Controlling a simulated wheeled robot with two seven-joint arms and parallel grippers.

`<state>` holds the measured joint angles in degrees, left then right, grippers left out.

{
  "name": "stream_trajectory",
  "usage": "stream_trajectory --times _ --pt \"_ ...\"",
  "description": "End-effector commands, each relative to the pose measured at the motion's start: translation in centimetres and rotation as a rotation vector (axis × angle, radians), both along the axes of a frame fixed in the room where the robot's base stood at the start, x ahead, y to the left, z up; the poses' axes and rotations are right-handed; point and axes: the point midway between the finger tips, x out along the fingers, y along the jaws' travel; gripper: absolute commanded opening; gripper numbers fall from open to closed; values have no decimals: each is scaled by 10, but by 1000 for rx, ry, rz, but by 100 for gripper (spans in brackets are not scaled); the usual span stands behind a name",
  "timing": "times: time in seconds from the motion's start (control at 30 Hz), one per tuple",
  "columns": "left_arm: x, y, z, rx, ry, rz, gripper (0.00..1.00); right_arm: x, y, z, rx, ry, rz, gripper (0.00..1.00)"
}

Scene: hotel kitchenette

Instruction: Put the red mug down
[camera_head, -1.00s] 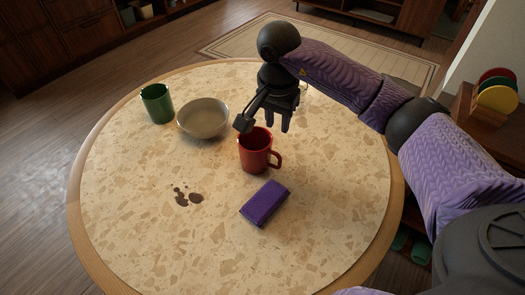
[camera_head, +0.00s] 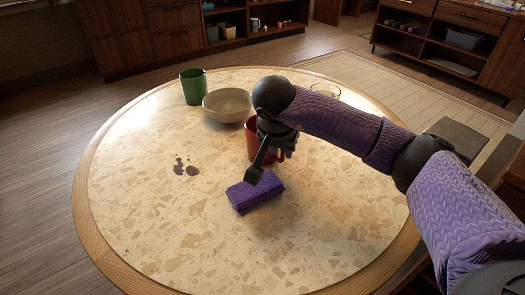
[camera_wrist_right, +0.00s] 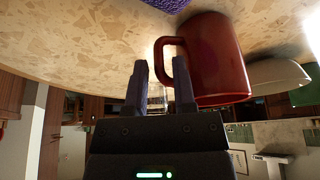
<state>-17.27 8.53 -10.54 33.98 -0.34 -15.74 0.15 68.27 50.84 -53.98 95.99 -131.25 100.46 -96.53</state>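The red mug (camera_head: 251,139) stands upright on the round table, partly hidden behind my right gripper (camera_head: 282,153) in the head view. In the right wrist view, which is upside down, the mug (camera_wrist_right: 218,60) stands on the tabletop with its handle toward the gripper. My right gripper (camera_wrist_right: 161,66) is open, its two fingers apart. The handle shows at the fingertips, partly behind one finger; I cannot tell whether it lies between them. My left gripper is out of view.
A purple block-like item (camera_head: 256,192) lies close in front of the mug. A beige bowl (camera_head: 227,105), a green cup (camera_head: 193,87) and a clear glass (camera_head: 326,91) stand behind. A brown spill (camera_head: 184,167) is at left. The table's front (camera_head: 250,250) is clear.

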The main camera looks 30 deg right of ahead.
Motion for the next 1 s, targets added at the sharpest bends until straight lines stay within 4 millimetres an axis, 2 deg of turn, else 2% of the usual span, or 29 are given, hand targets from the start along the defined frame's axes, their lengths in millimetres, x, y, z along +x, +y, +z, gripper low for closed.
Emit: stream_trajectory --times 0.03,0.17,0.37,0.5,1.0 --pt "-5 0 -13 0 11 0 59 2 -4 -19 0 8 -4 33" --pt "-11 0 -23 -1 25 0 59 7 -12 -37 0 6 -2 33" --pt "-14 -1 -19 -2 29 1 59 8 -12 -32 0 1 0 31" --pt "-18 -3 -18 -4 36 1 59 8 -12 -32 0 1 0 1" --pt "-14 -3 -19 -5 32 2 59 7 -12 -32 0 1 0 0"
